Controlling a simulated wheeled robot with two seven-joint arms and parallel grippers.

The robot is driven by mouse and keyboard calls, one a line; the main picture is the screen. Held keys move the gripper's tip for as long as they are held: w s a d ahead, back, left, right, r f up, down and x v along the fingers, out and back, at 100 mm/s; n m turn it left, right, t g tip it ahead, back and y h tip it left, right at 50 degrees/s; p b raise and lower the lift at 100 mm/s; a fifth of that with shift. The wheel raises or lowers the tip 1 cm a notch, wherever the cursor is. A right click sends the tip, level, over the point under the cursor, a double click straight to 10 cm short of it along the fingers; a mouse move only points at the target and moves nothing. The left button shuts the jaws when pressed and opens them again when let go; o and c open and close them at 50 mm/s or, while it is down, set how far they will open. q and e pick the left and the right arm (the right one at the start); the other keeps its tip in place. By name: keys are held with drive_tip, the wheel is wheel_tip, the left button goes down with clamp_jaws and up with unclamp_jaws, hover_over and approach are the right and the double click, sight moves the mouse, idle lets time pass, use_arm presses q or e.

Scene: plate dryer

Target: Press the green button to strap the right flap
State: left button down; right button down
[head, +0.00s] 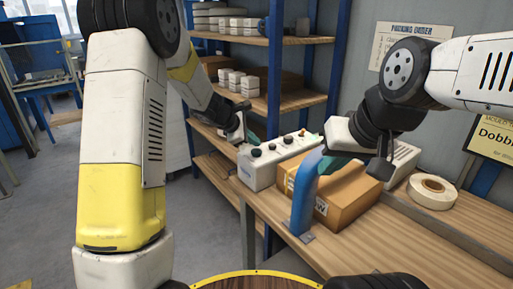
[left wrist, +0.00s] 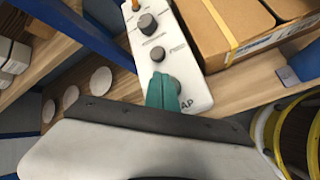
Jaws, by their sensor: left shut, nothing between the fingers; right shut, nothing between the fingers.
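A white control box (head: 262,166) with dark round knobs stands at the left end of the wooden bench, beside a cardboard box (head: 338,192). My left gripper (head: 250,138) is shut and empty over the control box's near end. In the left wrist view its teal fingertips (left wrist: 162,92) are beside a round dark knob (left wrist: 175,86) on the control box (left wrist: 197,84); I cannot tell if they touch. My right gripper (head: 318,162) is shut and empty over the cardboard box.
A blue curved post (head: 303,200) stands on the bench in front of the cardboard box. A roll of tape (head: 432,191) lies at the right. Shelves with white stacked items (head: 238,82) rise behind. A blue shelf upright (head: 274,70) stands close behind my left gripper.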

sight(254, 151)
use_arm(q)
drive_tip(key=shift+f, duration=0.1)
idle(0.6)
drive_tip(key=shift+f, duration=0.3)
drive_tip(key=shift+f, duration=0.6)
idle(0.6)
drive_tip(key=shift+r, duration=1)
drive_tip(key=shift+r, duration=2.5)
